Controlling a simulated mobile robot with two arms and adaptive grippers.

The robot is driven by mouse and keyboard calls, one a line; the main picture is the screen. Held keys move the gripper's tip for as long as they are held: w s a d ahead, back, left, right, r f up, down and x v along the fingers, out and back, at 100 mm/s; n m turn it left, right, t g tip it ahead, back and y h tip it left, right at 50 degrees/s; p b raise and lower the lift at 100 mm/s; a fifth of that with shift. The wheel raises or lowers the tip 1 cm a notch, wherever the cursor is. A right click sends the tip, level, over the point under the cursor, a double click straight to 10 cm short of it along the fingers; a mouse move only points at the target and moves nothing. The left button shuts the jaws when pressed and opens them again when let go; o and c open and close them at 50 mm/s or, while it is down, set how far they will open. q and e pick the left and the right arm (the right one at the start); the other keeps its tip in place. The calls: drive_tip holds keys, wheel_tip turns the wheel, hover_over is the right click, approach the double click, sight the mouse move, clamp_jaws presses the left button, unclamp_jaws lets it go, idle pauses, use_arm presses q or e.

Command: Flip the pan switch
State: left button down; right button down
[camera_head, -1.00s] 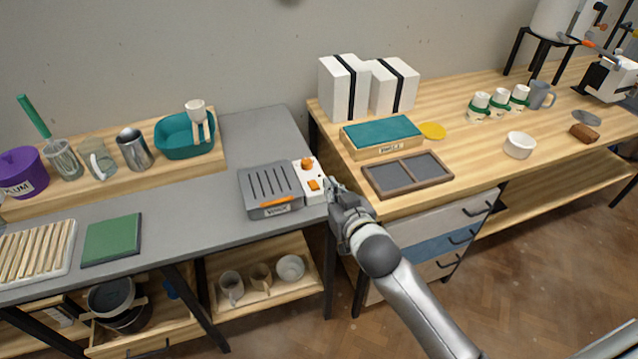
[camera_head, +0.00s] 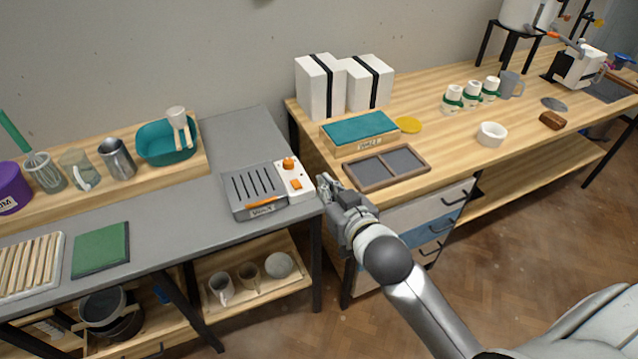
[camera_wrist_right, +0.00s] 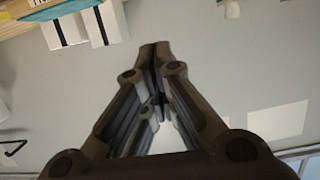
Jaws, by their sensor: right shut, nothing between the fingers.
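The electric pan (camera_head: 253,190) is a grey ridged unit with an orange front handle, on the grey table. Its white control panel (camera_head: 294,177) on the right side carries an orange knob (camera_head: 290,163) and an orange switch (camera_head: 296,184). I cannot tell the switch's position. My right gripper (camera_head: 326,182) is shut and empty, just right of the panel, with a small gap seen from the head. In the right wrist view the fingers (camera_wrist_right: 155,50) meet at the tips; the pan does not show there. My left gripper is not in view.
A divided dark tray (camera_head: 390,167) and a teal-topped box (camera_head: 360,131) lie on the wooden table to the right. White boxes (camera_head: 342,85) stand behind. A teal basin (camera_head: 166,141) is at the left. The grey table behind the pan is clear.

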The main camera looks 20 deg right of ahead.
drive_tip(key=shift+v, duration=1.2)
drive_tip(key=shift+w, duration=0.1)
wheel_tip(320, 180, down, 19)
drive_tip(key=g, duration=0.4)
drive_tip(key=s+d+f+g, duration=0.1)
drive_tip(key=s+f, duration=0.2)
drive_tip(key=f, duration=0.3)
drive_tip(key=s+f+n+g, duration=0.1)
drive_tip(key=s+f, duration=0.2)
drive_tip(key=f, duration=0.4)
drive_tip(key=s+d+f+g, duration=0.1)
drive_tip(key=s+f, duration=0.2)
drive_tip(key=f, duration=0.3)
drive_tip(key=s+f+g, duration=0.2)
drive_tip(key=s+f, duration=0.5)
drive_tip(key=s, duration=0.3)
drive_tip(key=s+f+g, duration=0.2)
drive_tip(key=s+f, duration=0.5)
drive_tip(key=s, duration=0.4)
drive_tip(key=s+f+n+g, duration=0.1)
drive_tip(key=s+f+g, duration=0.2)
drive_tip(key=s+f, duration=0.3)
drive_tip(key=s, duration=0.5)
drive_tip(key=shift+s+d+f+h, duration=0.2)
drive_tip(key=shift+d+f+h, duration=0.1)
drive_tip(key=shift+f, duration=0.1)
